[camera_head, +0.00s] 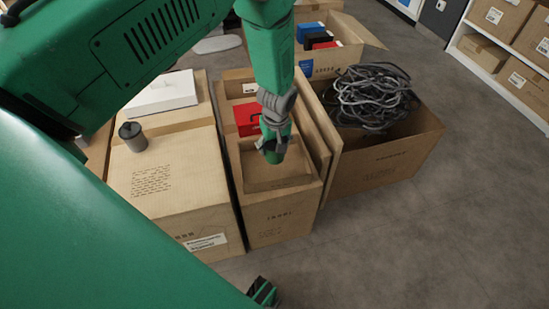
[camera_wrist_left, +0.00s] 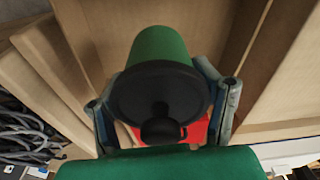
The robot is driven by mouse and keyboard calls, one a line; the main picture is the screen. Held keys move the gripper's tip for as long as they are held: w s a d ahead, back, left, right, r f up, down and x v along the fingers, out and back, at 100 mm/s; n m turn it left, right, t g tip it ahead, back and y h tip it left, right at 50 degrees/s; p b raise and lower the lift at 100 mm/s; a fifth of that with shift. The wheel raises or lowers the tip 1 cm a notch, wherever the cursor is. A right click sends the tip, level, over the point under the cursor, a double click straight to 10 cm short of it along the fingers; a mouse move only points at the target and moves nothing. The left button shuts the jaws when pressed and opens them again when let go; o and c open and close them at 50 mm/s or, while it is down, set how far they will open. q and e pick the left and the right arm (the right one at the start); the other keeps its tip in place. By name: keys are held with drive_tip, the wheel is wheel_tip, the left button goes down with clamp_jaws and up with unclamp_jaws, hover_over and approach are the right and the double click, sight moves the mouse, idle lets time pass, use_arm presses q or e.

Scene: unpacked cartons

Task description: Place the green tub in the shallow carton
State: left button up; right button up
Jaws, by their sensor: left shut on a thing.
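The green tub (camera_wrist_left: 162,48) has a black lid (camera_wrist_left: 160,92) with a round knob. In the left wrist view it sits between the two fingers of my left gripper (camera_wrist_left: 163,105), which is shut on it. In the head view my left gripper (camera_head: 274,143) points down over the front of the open, shallow-looking middle carton (camera_head: 282,217). Only a little of the green tub (camera_head: 274,157) shows beneath the fingers. I cannot tell whether it touches the carton's floor.
A red box (camera_head: 247,118) lies in the middle carton behind the gripper. A carton with grey cables (camera_head: 376,96) stands to the right. A closed carton (camera_head: 170,182) on the left bears a dark grey cup (camera_head: 133,137) and a white box (camera_head: 161,92). Floor at right is clear.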

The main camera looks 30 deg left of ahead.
sight(273, 156)
use_arm(q)
drive_tip(key=shift+a+f, duration=0.2)
drive_tip(key=shift+f, duration=0.6)
drive_tip(key=f+b, duration=0.1)
drive_tip(key=f, duration=0.2)
drive_tip(key=shift+a+f+b, duration=0.2)
drive_tip(key=shift+f+b, duration=0.05)
drive_tip(key=shift+b, duration=0.1)
drive_tip(key=shift+d+r, duration=0.15)
drive_tip(key=shift+d, duration=0.1)
drive_tip(key=o, duration=1.4)
drive_tip(key=shift+a+f, duration=0.15)
drive_tip(key=shift+f, duration=0.05)
